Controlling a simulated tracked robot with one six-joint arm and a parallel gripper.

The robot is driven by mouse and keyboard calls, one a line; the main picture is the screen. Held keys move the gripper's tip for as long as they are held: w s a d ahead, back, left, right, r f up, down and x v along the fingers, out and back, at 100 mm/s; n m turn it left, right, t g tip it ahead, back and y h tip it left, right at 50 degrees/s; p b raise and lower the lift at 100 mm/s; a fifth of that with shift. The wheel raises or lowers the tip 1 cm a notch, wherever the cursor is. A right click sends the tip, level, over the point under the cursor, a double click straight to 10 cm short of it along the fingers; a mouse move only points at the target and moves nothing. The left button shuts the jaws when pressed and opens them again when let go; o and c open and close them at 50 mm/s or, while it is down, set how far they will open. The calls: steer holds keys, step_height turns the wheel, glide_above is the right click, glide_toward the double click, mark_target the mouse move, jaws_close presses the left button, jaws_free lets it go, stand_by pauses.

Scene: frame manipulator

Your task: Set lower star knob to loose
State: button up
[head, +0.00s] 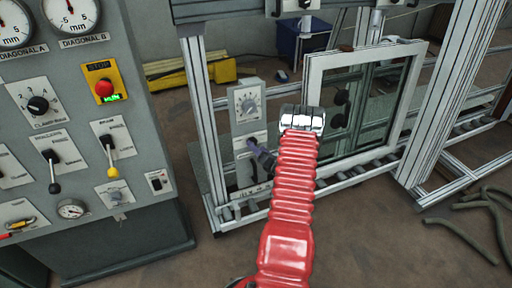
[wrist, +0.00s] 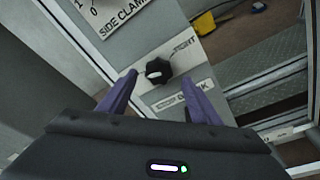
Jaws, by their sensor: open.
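A black lobed star knob (wrist: 158,70) with a white mark sits on a pale label plate in the wrist view. The word to its right seems to read TIGHT; the left end of the plate is hidden behind a finger. The white mark lies nearly level in the picture. My gripper (wrist: 158,80) is open, its two purple fingers on either side of the knob in the picture; I cannot tell whether they touch it. In the head view my gripper (head: 252,145) is at the front of the grey panel (head: 248,85), and the knob is not clearly visible there.
A SIDE CLAMP dial (head: 248,104) is above the knob on the panel. A white-framed window (head: 313,90) stands right of my red arm. A control cabinet (head: 85,140) fills the left. Dark hoses (head: 480,205) lie on the floor at right.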

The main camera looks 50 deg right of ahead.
steer(key=v, duration=1.1)
steer(key=shift+f, duration=0.1)
